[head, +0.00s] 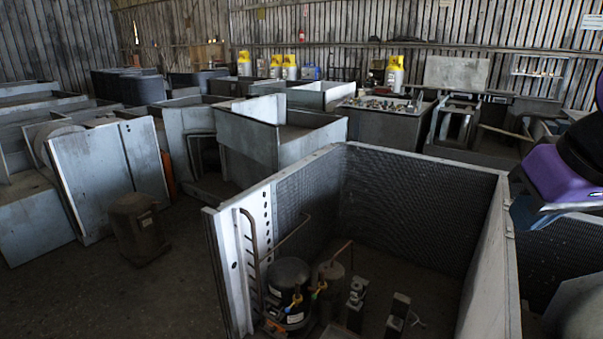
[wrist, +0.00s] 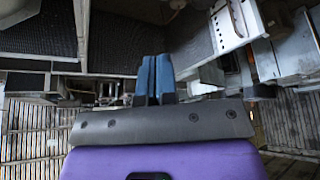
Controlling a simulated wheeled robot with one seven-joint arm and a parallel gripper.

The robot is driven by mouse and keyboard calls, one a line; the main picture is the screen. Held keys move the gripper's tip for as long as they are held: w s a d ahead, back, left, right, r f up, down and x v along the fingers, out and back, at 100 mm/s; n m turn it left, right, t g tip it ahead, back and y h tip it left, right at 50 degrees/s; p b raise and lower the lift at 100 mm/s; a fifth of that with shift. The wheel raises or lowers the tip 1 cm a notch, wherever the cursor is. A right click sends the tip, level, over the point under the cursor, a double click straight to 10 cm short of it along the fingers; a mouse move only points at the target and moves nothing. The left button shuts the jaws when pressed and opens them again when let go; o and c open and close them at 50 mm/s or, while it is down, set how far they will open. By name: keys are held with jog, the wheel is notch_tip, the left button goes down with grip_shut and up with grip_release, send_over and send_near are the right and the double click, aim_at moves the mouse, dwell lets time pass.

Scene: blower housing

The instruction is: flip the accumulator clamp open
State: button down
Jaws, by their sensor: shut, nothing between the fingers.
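The open metal housing (head: 500,262) fills the right front of the head view. Inside it, at the left, stands a black rounded compressor (head: 288,278). Beside it is a smaller dark cylinder (head: 330,275) with a copper pipe at its top, which looks like the accumulator. I cannot make out the clamp or whether it is open or shut. My gripper (wrist: 153,78) shows in the wrist view with its two blue fingers together and nothing between them. It is apart from the cylinder.
Small dark parts (head: 397,315) stand on the housing floor right of the cylinder. The housing has tall mesh walls (head: 410,200). A brown canister (head: 138,228) stands on the open floor (head: 110,290) to the left. Other grey cabinets (head: 275,140) crowd behind.

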jog(key=w+d+f, duration=0.2)
jog(key=w+f, duration=0.2)
jog(key=w, duration=0.6)
jog(key=w+d+f, duration=0.1)
jog(key=w+f, duration=0.3)
jog(key=w, duration=0.6)
jog(key=w+d+f+n+t+h, duration=0.1)
jog(key=w+d+f, duration=0.1)
jog(key=w+f, duration=0.5)
jog(key=w+d+f+n, duration=0.1)
jog(key=w+d+f, duration=0.1)
jog(key=w+f, duration=0.5)
jog(key=d+f+n, duration=0.1)
jog(key=d+f, duration=0.1)
jog(key=f, duration=0.9)
jog(key=d+f, duration=0.2)
jog(key=f, duration=0.9)
jog(key=s+d+f+n+t, duration=0.1)
jog(key=s+f, duration=0.2)
jog(key=f, duration=0.4)
jog(key=s+d+f+n+h, duration=0.1)
jog(key=s+f, duration=0.2)
jog(key=f, duration=0.5)
jog(key=s+f+n+t, duration=0.1)
jog(key=s+f, duration=0.2)
jog(key=f, duration=0.4)
jog(key=w+d+f, duration=0.5)
jog(key=w+f, duration=0.2)
jog(key=w, duration=0.2)
